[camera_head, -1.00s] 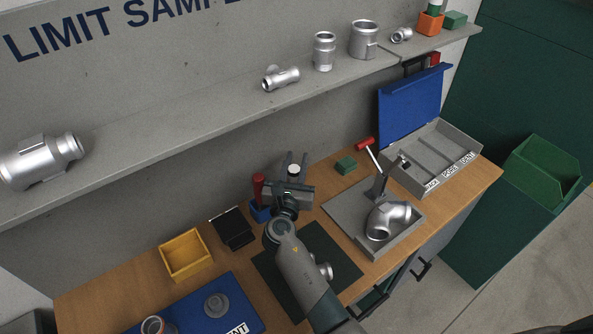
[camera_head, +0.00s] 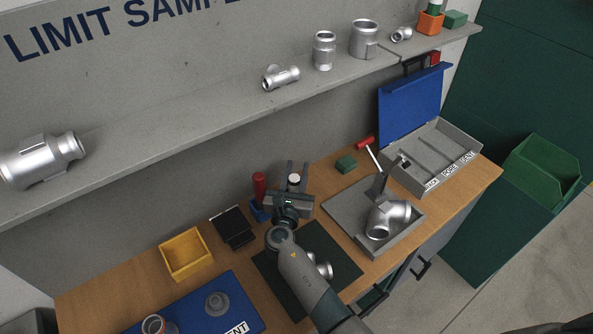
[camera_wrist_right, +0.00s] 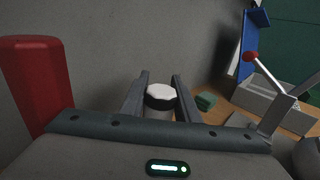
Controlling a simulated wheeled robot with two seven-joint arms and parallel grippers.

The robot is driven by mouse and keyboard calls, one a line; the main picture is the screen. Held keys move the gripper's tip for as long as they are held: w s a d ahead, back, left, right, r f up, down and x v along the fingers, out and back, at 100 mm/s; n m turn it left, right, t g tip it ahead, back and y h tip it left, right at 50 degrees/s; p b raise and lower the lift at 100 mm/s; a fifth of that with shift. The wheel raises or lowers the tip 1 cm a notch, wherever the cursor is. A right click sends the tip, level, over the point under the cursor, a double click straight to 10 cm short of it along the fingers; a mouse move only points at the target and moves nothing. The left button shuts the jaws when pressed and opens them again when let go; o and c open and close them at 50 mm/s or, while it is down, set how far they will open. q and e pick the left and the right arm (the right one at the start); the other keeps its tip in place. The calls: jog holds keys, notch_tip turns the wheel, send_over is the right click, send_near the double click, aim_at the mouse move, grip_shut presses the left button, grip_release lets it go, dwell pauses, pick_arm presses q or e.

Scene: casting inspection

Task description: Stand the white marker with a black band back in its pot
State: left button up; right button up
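The white marker with a black band (camera_head: 294,179) is upright between the fingers of my right gripper (camera_head: 297,176). In the right wrist view its white top and black band (camera_wrist_right: 160,97) show between the two fingers, which close on its sides. Its lower part is hidden behind the gripper. The blue pot (camera_head: 258,214) is just left of the gripper in the head view, partly covered by it. A red marker (camera_head: 259,187) stands in the pot and looms at the left of the wrist view (camera_wrist_right: 35,85). My left gripper is not in view.
A black stand (camera_head: 232,228) and yellow bin (camera_head: 185,254) are left of the pot. A green block (camera_head: 346,165), a grey tray with a pipe elbow (camera_head: 388,220) and a compartment box (camera_head: 436,157) are right. The wall and shelf (camera_head: 200,105) rise behind.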

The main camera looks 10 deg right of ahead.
aim_at(293, 185)
jog(key=shift+o, duration=1.1)
jog(key=p+v, duration=0.1)
jog(key=v, duration=0.6)
jog(key=shift+s+a+r+p, duration=0.1)
jog(key=shift+s+a+p, duration=0.05)
jog(key=shift+s+p, duration=0.25)
notch_tip(293, 185, up, 8)
jog(key=p, duration=0.7)
jog(key=shift+w, duration=0.15)
